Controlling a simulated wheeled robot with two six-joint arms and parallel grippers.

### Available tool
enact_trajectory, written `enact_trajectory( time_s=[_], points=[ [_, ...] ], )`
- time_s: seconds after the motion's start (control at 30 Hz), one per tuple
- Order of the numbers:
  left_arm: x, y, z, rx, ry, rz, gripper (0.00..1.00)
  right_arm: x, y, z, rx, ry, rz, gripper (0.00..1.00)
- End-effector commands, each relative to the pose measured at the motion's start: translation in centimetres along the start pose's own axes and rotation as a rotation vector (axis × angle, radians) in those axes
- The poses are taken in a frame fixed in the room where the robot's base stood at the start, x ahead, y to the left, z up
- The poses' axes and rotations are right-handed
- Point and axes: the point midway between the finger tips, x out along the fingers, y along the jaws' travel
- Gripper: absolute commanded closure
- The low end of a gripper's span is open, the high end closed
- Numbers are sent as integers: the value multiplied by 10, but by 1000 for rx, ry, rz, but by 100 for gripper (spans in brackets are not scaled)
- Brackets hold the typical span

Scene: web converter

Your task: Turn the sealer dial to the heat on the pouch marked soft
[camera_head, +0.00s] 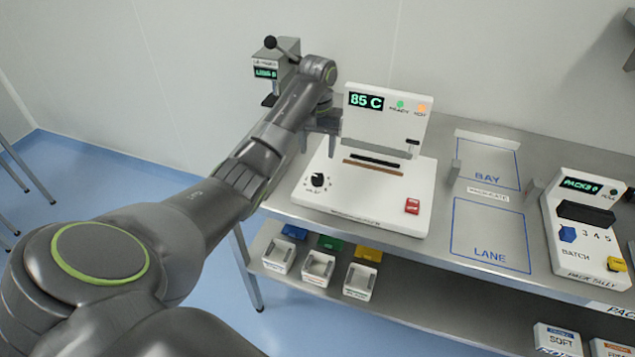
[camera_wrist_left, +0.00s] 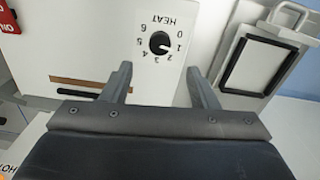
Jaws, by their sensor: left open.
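The white sealer (camera_head: 365,190) stands on the steel table; its display reads 85 C. Its black heat dial (camera_head: 318,181) is at the sealer's front left. In the left wrist view the dial (camera_wrist_left: 160,43) shows numbers 0 to 6 around it, and its white pointer appears to be near 1. My left gripper (camera_head: 320,146) is open and empty above the sealer's left side. In the wrist view its two fingers (camera_wrist_left: 160,85) are apart, with the dial beyond their tips and not between them. A white box marked SOFT (camera_head: 558,340) is on the lower shelf at bottom right; its smaller print is unreadable.
A red button (camera_head: 412,206) is at the sealer's front right. A lever device (camera_head: 272,70) stands behind my left arm. A pack tally unit (camera_head: 588,230) stands at the right. Blue outlines marked BAY (camera_head: 487,177) and LANE (camera_head: 490,252) look empty. Small bins (camera_head: 318,268) sit below.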

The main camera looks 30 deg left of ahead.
Motion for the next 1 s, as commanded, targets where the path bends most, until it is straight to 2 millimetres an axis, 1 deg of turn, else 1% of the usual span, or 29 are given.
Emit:
enact_trajectory(
  time_s=[0.03,0.07,0.13,0.2,0.4,0.5,0.67,0.93,1.0],
  points=[
    [13,0,0,0,0,0,46,12,-1,1,0,1,0,47],
    [16,0,0,0,0,0,46,15,-2,1,0,0,0,47],
    [24,0,1,-1,-6,0,46,5,-2,0,1,1,-2,47],
    [39,0,2,0,-6,0,46,1,-2,-1,1,1,-2,47],
    [75,0,1,0,-3,0,46,-4,-2,-2,1,2,-2,47],
    [86,0,0,0,-2,0,46,-4,-2,-2,1,2,-2,47],
    [95,0,0,0,-1,0,46,-5,-2,-2,1,2,-2,47],
    [97,0,0,1,0,0,46,-5,-2,-2,1,1,-2,47],
    [97,0,0,1,0,0,55,-5,-1,-1,1,1,-2,47]
  ],
)
